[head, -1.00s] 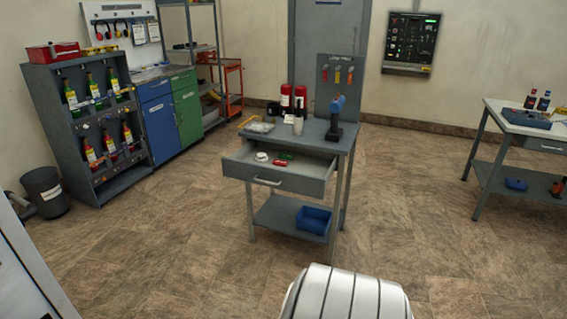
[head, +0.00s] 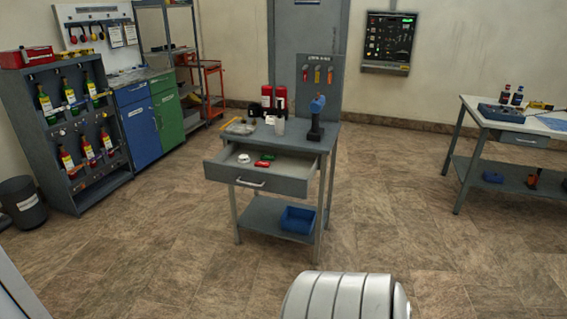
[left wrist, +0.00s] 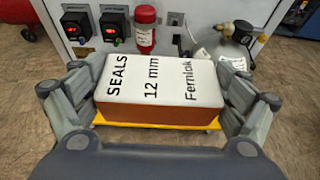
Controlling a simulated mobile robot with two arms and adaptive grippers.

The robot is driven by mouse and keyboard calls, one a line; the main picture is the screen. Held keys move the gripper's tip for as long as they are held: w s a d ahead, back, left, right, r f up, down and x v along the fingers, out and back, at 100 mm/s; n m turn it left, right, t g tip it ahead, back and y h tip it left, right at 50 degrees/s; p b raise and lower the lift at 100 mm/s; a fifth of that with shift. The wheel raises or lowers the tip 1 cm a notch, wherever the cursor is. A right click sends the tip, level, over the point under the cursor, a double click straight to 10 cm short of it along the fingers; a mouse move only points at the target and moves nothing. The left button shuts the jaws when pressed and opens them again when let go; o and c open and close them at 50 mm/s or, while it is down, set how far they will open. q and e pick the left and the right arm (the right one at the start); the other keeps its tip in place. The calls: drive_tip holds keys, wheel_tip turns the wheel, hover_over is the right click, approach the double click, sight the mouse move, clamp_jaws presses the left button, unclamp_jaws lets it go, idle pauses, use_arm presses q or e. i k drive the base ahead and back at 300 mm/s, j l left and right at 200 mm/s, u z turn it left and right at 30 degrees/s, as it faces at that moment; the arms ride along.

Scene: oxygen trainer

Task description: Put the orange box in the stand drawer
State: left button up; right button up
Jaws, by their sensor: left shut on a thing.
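In the left wrist view, my left gripper (left wrist: 160,110) is shut on the orange box (left wrist: 160,115). The box has a white top with the words "SEALS 12 mm Fernlok" and orange sides, and the fingers press on its left and right ends. A yellow edge (left wrist: 110,122) shows under it. In the head view, the grey stand (head: 330,150) stands in the middle of the room with its drawer (head: 285,186) pulled open. A white round item (head: 243,158), a red item (head: 262,163) and a green item (head: 267,156) lie in the drawer. Neither gripper shows in the head view.
A cup (head: 280,126) and a blue-topped drill-like tool (head: 316,115) stand on the stand top. A blue bin (head: 298,219) sits on its lower shelf. A workbench (head: 500,120) is at right. The floor (head: 170,240) before the stand is clear.

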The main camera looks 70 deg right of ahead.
sight(298, 175)
drive_tip(key=z, duration=1.6)
drive_tip(key=i+z, duration=0.15)
drive_tip(key=z, duration=0.3)
drive_tip(key=i+j+z, duration=0.1)
drive_tip(key=z, duration=0.3)
drive_tip(key=i+j+z, duration=0.1)
drive_tip(key=z, duration=0.35)
drive_tip(key=i+j+z, duration=0.2)
drive_tip(key=z, duration=0.2)
drive_tip(key=i+j+z, duration=0.3)
drive_tip(key=j+z, duration=0.15)
drive_tip(key=j, duration=0.3)
drive_tip(key=i+j+z, duration=0.15)
drive_tip(key=j+z, duration=0.35)
drive_tip(key=j, duration=0.35)
drive_tip(key=j+z, duration=0.45)
drive_tip(key=j, duration=1.2)
drive_tip(key=k+j, duration=0.1)
drive_tip(key=j, duration=0.75)
